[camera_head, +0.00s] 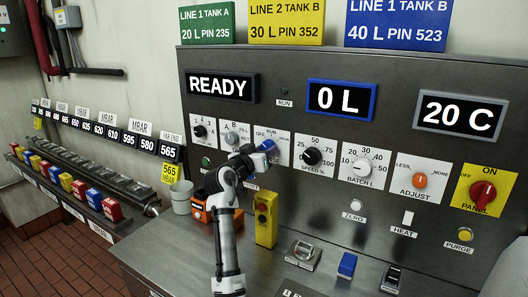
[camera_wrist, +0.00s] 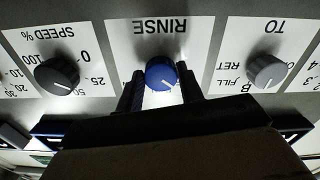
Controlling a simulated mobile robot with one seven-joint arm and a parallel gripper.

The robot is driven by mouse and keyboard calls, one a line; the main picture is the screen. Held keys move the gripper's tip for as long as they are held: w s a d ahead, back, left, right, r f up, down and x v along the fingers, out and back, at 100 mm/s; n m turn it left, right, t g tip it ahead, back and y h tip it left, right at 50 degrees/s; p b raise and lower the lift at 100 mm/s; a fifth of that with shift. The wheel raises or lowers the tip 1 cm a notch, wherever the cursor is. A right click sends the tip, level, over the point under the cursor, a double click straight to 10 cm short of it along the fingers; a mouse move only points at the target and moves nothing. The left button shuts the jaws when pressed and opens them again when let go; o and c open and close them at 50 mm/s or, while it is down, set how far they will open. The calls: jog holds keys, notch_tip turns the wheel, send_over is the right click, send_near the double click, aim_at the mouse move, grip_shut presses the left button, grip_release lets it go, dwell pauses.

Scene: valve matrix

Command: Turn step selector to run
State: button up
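The step selector is a blue knob (camera_head: 267,146) on a white label plate in the panel's middle row. In the head view, OFF and RUN show on the plate; my arm hides part of it. In the upside-down wrist view, the blue knob (camera_wrist: 160,72) sits below the word RINSE, its pale pointer mark slanting to the lower right. My gripper (camera_head: 254,156) is at the knob. In the wrist view, my gripper's dark fingers (camera_wrist: 161,84) stand on either side of the knob, with a gap visible at the left finger. It looks open; contact at the right finger is unclear.
The black speed knob (camera_head: 311,156) and the grey fill knob (camera_head: 232,138) flank the selector closely. A yellow control box (camera_head: 266,218) stands below my gripper. The READY display (camera_head: 222,86) is above. An orange item (camera_head: 199,206) and a grey cup (camera_head: 181,197) are left of my arm.

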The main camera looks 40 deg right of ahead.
jog(key=shift+c, duration=1.1)
jog(key=shift+f+m+b, duration=0.2)
jog(key=shift+m+b, duration=0.1)
jog(key=shift+b, duration=0.4)
jog(key=shift+w+r+m+b, duration=0.1)
jog(key=shift+m+b, duration=2.2)
jog(key=shift+w+r+m+b, duration=0.1)
jog(key=shift+m+b, duration=2.2)
jog(key=o, duration=1)
